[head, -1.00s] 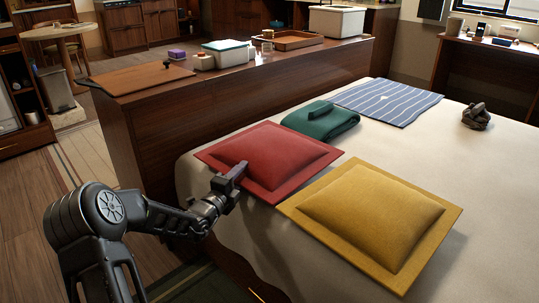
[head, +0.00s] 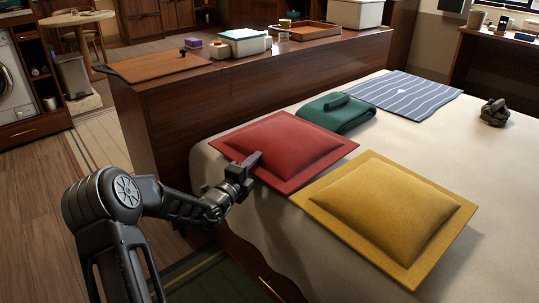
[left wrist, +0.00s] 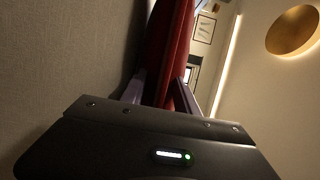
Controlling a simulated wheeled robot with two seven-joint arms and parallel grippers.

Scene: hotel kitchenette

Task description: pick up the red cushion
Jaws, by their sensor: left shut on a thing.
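The red cushion (head: 287,146) lies at the near left corner of the bed, with a flat border around a puffed middle. My left gripper (head: 251,166) is shut on its near left border. In the left wrist view the red cushion (left wrist: 172,55) shows edge-on between the two fingers of my left gripper (left wrist: 160,88). The fingertips are partly hidden by the cushion's edge. My right gripper is in neither view.
A yellow cushion (head: 385,215) lies close to the right of the red one. A folded green blanket (head: 336,114) and a striped blue cloth (head: 408,93) lie behind. A wooden cabinet (head: 180,120) stands along the bed's left side.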

